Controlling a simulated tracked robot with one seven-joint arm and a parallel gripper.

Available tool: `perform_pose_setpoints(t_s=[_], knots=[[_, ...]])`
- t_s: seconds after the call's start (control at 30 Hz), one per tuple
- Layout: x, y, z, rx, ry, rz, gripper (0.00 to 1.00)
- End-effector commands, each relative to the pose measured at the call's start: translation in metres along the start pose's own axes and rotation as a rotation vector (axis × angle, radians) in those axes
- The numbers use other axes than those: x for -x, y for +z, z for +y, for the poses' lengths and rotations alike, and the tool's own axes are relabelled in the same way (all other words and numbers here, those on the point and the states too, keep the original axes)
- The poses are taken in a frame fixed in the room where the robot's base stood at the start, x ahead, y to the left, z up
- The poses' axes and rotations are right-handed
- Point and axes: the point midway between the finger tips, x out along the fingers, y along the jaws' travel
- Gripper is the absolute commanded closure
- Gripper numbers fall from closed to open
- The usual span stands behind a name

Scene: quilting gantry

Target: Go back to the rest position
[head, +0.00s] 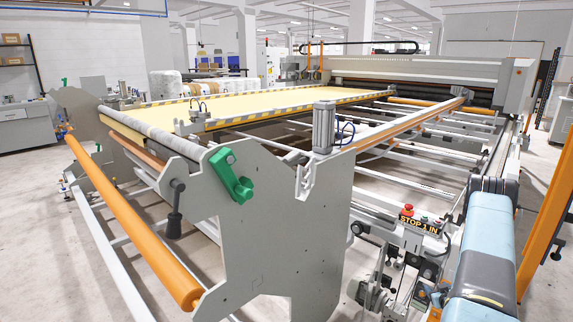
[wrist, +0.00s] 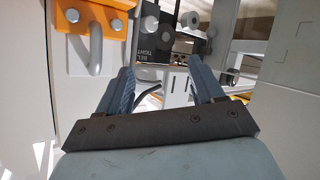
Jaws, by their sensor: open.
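My gripper (wrist: 161,68) shows in the wrist view, with its two blue-grey fingers spread apart and nothing held between them. Behind the fingers are a dark block with lettering and grey machine parts. In the head view, my light blue and grey arm runs along the lower right edge, and I cannot make out the gripper there. The quilting gantry (head: 270,225) fills the middle of the head view, with grey side plates and a yellow bed (head: 165,113).
A red stop button (head: 407,211) sits on the gantry's near right corner, close to my arm. An orange roller (head: 130,220) runs along the left side. An orange bracket (wrist: 95,40) is close to the gripper. Open floor lies at far left.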

Motion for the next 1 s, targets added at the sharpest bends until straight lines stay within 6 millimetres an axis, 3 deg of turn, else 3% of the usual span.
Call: perform_pose_setpoints(t_s=[0.03,0.1,0.47,0.77,1.0], knots=[[-0.002,-0.022,0.004,0.007,0.000,-0.006,0.33],[-0.002,-0.048,0.007,0.012,0.000,-0.023,0.33],[0.015,-0.175,0.012,0.025,-0.003,-0.108,0.33],[0.053,-0.272,0.002,0.019,-0.006,-0.175,0.33],[0.097,-0.341,-0.013,0.007,-0.014,-0.225,0.33]])
